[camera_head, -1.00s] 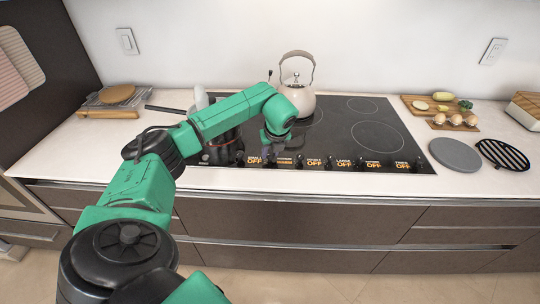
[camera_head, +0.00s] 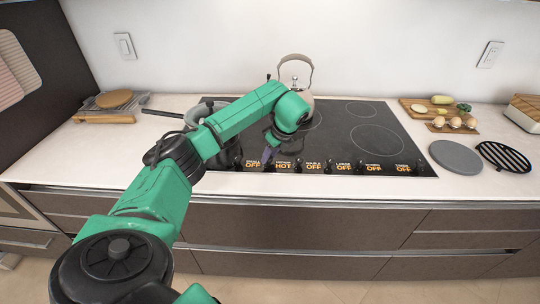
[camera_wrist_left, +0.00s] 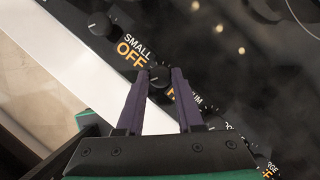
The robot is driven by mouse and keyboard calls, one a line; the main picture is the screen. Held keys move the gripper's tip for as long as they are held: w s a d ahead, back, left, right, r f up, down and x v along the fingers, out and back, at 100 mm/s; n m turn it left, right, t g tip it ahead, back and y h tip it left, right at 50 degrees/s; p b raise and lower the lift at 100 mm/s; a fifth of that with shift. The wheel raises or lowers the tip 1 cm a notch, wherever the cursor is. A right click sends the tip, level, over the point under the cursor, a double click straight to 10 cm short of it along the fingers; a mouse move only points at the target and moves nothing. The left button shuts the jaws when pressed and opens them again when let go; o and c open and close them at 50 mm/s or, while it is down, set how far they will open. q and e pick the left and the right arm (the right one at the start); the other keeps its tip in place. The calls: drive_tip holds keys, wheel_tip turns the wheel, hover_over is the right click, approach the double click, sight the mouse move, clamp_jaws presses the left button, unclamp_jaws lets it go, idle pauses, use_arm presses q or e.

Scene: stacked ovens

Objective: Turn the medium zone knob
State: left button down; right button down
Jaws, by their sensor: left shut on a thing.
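The medium zone knob (camera_wrist_left: 160,76) is a small dark round knob at the front edge of the cooktop, beside the "SMALL OFF" label. In the wrist view, the purple fingers of my left gripper (camera_wrist_left: 160,78) are shut on it, one on each side. A finger partly hides its label. In the head view my left gripper (camera_head: 267,156) reaches down to the knob row, and its fingers largely hide the knob. The medium zone's label (camera_head: 283,165) reads "HOT" there; the other labels read "OFF". My right gripper is not in view.
The black cooktop (camera_head: 335,150) carries a kettle (camera_head: 296,70) at the back and a pan (camera_head: 190,118) at the left, partly behind my arm. Other knobs stand close on both sides. A grey disc (camera_head: 455,156) and a black trivet (camera_head: 503,155) lie at the right.

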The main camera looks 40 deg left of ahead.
use_arm(q)
drive_tip(key=shift+r, duration=0.1)
drive_tip(key=c, duration=0.6)
unclamp_jaws()
drive_tip(key=shift+o, duration=0.2)
drive_tip(key=p+v, duration=0.1)
drive_tip(key=v, duration=1.3)
drive_tip(key=shift+r, duration=0.2)
drive_tip(key=shift+d, duration=0.15)
